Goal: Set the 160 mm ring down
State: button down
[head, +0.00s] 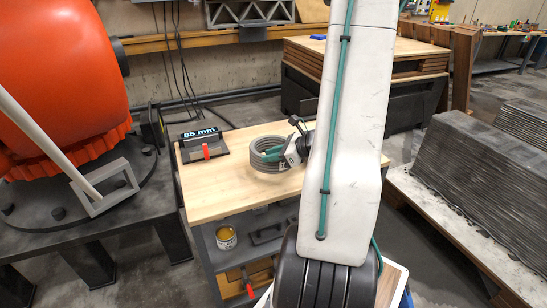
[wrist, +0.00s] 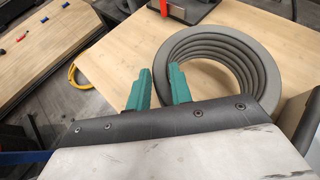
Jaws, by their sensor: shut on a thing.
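The ring (head: 260,166) is a grey, ribbed, layered concrete ring at the middle of the light wooden bench top (head: 215,178). It also shows in the wrist view (wrist: 262,62), with bare wood visible through its hole. My gripper (head: 272,154) reaches the ring from the right in the head view. Its two teal fingers (wrist: 158,76) are shut on the ring's wall at the left side in the wrist view. The ring looks level and low over the wood; I cannot tell whether its underside touches. My gripper's body hides the ring's near part in the wrist view.
A black stand marked "85 mm" (head: 200,134) with a red handle is at the bench's back left. Bare wood lies left and in front of the ring. A large orange machine (head: 60,60) is left; stacked grey slabs (head: 490,175) are right.

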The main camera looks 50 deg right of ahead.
jog(key=shift+w+d+r, duration=0.1)
jog(key=shift+d, duration=0.2)
jog(key=shift+w+d+f, duration=0.15)
jog(key=shift+w+f, duration=0.05)
jog(key=shift+f, duration=0.5)
jog(key=shift+w+d+f, duration=0.15)
jog(key=shift+w+f, duration=0.05)
jog(key=shift+f, duration=0.5)
jog(key=shift+s+d+f, duration=0.1)
jog(key=shift+f, duration=0.35)
jog(key=c, duration=1.3)
grip_release()
jog(key=shift+o, duration=0.2)
